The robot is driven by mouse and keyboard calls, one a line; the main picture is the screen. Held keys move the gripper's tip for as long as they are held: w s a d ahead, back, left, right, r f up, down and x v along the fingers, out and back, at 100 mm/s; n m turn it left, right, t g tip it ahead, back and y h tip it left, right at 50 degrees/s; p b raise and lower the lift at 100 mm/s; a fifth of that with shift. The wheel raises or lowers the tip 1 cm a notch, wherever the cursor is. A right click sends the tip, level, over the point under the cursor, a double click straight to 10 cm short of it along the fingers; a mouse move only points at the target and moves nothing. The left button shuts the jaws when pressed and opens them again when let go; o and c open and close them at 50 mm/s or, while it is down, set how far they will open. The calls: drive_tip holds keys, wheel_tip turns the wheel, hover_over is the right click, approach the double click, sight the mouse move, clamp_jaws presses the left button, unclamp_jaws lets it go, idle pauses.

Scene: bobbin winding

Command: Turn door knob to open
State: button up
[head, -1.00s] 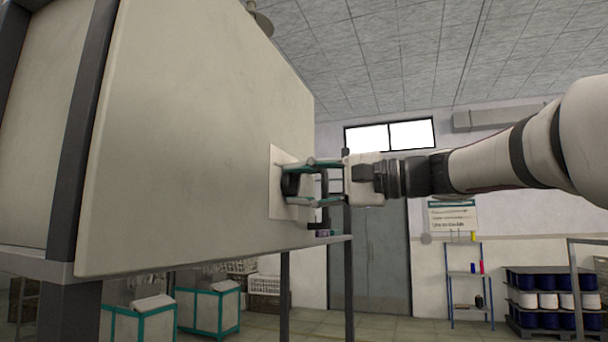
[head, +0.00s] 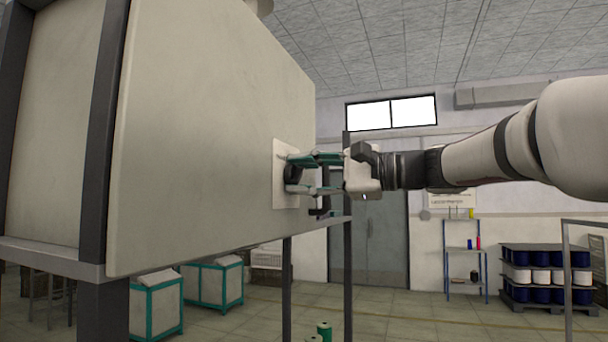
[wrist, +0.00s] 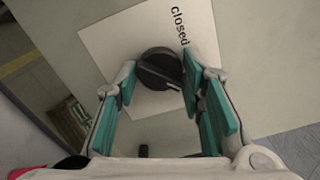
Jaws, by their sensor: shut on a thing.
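The door (head: 205,140) is a large pale panel on a raised cabinet, filling the left of the head view. Near its right edge is a white square plate (head: 283,200) carrying a dark round knob (head: 293,175). In the wrist view the knob (wrist: 158,70) has a bar-like grip with a light mark, and the plate (wrist: 112,42) reads "closed" at the upper right. My gripper (head: 290,173) has its teal-padded fingers on either side of the knob and is shut on it. The fingers (wrist: 160,76) partly cover the knob's sides.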

drive_tip(key=o, duration=1.1)
drive_tip(key=shift+o, duration=0.2)
drive_tip(key=v, duration=1.2)
